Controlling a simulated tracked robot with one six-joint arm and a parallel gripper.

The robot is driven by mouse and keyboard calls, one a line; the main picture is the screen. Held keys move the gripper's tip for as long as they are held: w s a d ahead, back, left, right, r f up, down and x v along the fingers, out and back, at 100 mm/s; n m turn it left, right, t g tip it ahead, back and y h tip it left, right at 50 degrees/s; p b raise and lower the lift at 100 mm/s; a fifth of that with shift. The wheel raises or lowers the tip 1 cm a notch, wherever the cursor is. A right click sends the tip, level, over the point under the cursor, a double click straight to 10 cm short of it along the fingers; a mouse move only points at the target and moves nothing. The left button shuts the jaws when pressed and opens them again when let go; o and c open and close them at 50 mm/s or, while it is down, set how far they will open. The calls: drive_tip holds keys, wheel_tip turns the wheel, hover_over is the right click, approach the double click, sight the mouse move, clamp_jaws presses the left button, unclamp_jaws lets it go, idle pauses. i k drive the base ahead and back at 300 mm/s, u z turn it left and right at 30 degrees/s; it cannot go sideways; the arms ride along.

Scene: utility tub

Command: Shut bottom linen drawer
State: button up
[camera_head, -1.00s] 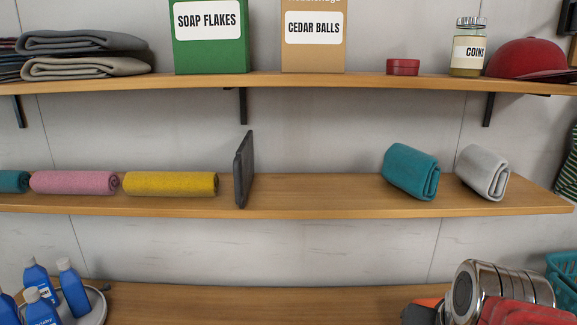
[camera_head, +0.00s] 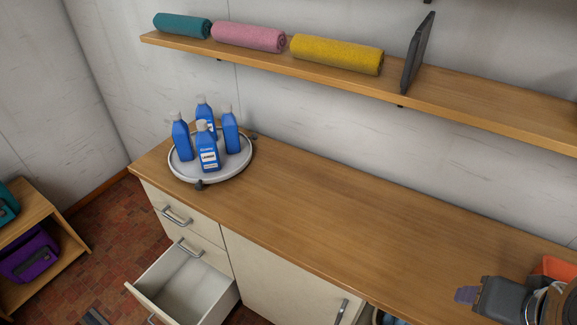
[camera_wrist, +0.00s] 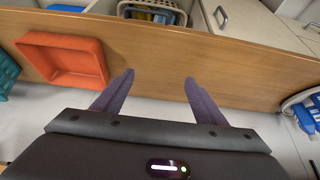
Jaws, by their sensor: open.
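A drawer (camera_head: 212,299) low in the cream cabinet at the left stands pulled out in the head view. Its pale inside looks empty, and its front handle (camera_head: 151,319) is partly cut off by the lower edge. Two drawer fronts above it look shut, with handles (camera_head: 177,216) and (camera_head: 190,248). My gripper (camera_head: 466,295) is over the right end of the wooden counter, far from the open drawer. In the wrist view my gripper (camera_wrist: 157,82) has its two dark purple fingers apart with nothing between them.
A round tray (camera_head: 183,176) with several blue bottles stands on the counter's left end. A shelf (camera_head: 340,85) with rolled towels runs above. An orange tray (camera_wrist: 65,62) lies near my gripper. A small wooden rack (camera_head: 45,215) stands left; floor shows between it and the cabinet.

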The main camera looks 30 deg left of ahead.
sight(179, 287)
drive_tip(key=u, duration=0.1)
drive_tip(key=k, duration=0.5)
drive_tip(key=u, duration=3.65)
